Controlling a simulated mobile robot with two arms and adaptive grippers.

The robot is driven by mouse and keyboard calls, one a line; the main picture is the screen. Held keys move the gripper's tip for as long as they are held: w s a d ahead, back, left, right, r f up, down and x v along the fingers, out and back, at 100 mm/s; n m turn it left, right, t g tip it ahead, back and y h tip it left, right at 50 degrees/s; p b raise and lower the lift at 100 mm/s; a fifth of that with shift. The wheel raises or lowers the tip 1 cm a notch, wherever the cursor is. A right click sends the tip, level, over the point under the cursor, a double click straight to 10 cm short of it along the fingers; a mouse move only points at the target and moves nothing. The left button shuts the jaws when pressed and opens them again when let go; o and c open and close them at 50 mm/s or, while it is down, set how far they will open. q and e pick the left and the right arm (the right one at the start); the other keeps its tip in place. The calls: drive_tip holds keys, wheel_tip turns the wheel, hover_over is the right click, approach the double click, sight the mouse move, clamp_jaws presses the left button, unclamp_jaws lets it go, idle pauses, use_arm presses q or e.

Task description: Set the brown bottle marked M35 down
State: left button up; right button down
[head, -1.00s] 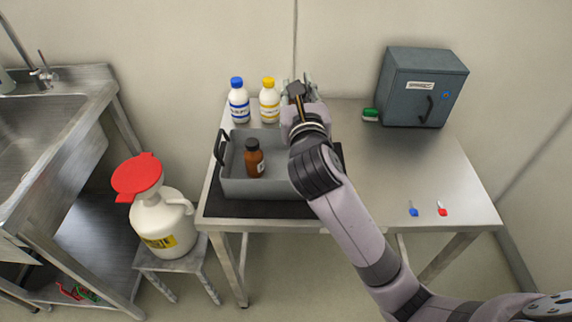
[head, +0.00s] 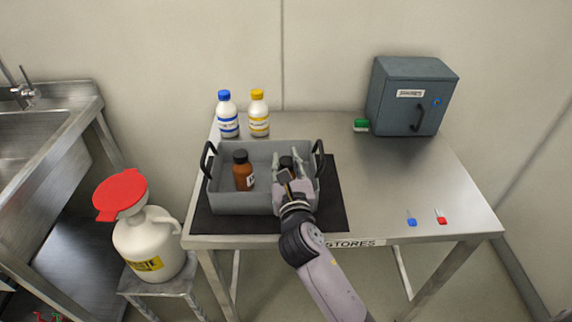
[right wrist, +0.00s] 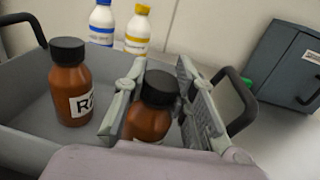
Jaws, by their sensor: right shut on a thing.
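My right gripper (head: 288,168) is shut on a brown bottle with a black cap (right wrist: 149,118), at the right end of a grey crate (head: 245,205). In the head view only the bottle's dark cap (head: 286,162) shows between the fingers. Its label is almost wholly hidden, so I cannot read its mark. The bottle looks upright and within the crate walls; I cannot tell whether its base touches the floor. A second brown bottle (head: 243,172) stands upright at the crate's left; its label (right wrist: 83,103) begins with R. My left gripper is not in view.
The crate has black side handles (head: 319,158) and sits on a black mat (head: 335,212) on a steel table (head: 385,180). White bottles with blue (head: 227,115) and yellow caps (head: 258,114) stand behind it. A grey cabinet (head: 410,95) is at the back right. The table's middle right is clear.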

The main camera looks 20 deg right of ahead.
drive_tip(key=c, duration=1.3)
unclamp_jaws()
drive_tip(key=shift+s, duration=0.1)
drive_tip(key=s+a, duration=0.2)
drive_tip(key=s, duration=0.9)
drive_tip(key=shift+s+b, duration=0.35)
